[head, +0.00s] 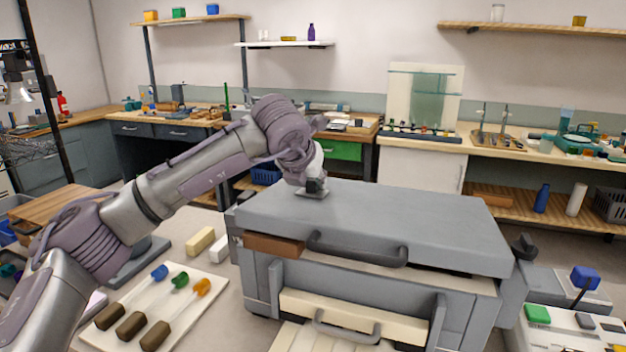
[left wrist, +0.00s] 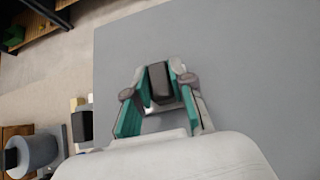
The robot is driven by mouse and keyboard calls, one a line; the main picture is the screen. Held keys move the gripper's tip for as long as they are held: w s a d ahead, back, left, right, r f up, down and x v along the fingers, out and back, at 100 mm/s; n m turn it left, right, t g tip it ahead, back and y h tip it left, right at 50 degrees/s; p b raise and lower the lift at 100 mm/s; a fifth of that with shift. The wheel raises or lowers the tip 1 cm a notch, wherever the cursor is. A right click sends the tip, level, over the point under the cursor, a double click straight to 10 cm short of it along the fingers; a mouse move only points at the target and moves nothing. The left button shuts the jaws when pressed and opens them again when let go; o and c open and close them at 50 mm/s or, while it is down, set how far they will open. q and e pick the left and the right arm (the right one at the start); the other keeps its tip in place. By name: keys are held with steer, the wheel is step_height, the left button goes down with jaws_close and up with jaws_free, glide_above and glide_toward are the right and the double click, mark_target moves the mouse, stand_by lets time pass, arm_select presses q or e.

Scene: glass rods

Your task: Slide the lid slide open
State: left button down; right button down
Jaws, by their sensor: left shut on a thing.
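The lid slide (head: 400,218) is a broad grey slab on top of a grey box (head: 388,291), with a black handle (head: 357,249) on its front edge. My left gripper (head: 313,188) reaches down to the slab's far left part. In the left wrist view the green-lined fingers of my left gripper (left wrist: 160,78) are shut on a small dark knob (left wrist: 159,83) above the grey surface. Part of the knob's base is hidden by the gripper. My right gripper is not in view.
A cream drawer front (head: 345,310) with a grey handle is low on the box. A white tray (head: 207,296) with colored-tipped tools lies at the left front. A cream block (head: 200,241) lies left of the box. Benches stand behind.

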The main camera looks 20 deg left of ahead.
arm_select(q)
steer(key=shift+d, duration=0.1)
steer(key=d+b, duration=0.1)
steer(key=d, duration=0.3)
steer(key=shift+s, duration=0.1)
steer(key=shift+d, duration=0.45)
steer(key=shift+a, duration=0.1)
steer(key=c, duration=1)
jaws_free()
